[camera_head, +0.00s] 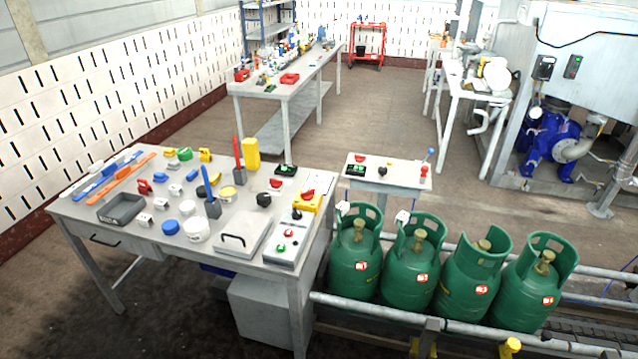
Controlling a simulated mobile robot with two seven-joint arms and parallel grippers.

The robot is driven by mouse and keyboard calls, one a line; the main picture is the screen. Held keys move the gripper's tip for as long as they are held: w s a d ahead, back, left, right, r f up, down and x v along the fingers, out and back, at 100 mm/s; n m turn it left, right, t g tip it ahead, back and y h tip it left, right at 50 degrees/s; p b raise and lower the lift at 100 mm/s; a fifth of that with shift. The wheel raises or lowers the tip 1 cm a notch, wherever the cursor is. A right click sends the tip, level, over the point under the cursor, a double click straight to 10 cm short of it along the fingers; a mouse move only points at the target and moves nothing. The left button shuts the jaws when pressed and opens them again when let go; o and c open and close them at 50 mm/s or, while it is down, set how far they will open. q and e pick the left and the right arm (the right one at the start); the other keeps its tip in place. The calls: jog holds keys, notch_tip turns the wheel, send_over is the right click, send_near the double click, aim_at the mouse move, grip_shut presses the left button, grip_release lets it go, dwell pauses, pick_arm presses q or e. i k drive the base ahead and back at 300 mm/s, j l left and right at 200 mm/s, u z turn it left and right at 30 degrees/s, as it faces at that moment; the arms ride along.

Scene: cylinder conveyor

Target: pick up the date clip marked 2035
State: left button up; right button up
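Neither of my grippers is in view. Several small pale clip-like pieces stand on the near left workbench (120,235).
The workbench also holds a grey tray (122,208), a white tub (197,229), a lidded grey box (240,236) and a control panel (287,243). Several green cylinders stand in a row on the railed conveyor (455,328). A small table (400,176) stands behind them.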

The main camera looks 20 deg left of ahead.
aim_at(142, 218)
jog(key=i+j+u, duration=0.2)
jog(key=u, duration=0.2)
jog(key=i+j+u, duration=0.2)
jog(key=u, duration=0.15)
jog(key=i+j+u, duration=0.1)
jog(key=u, duration=0.3)
jog(key=i+u, duration=0.35)
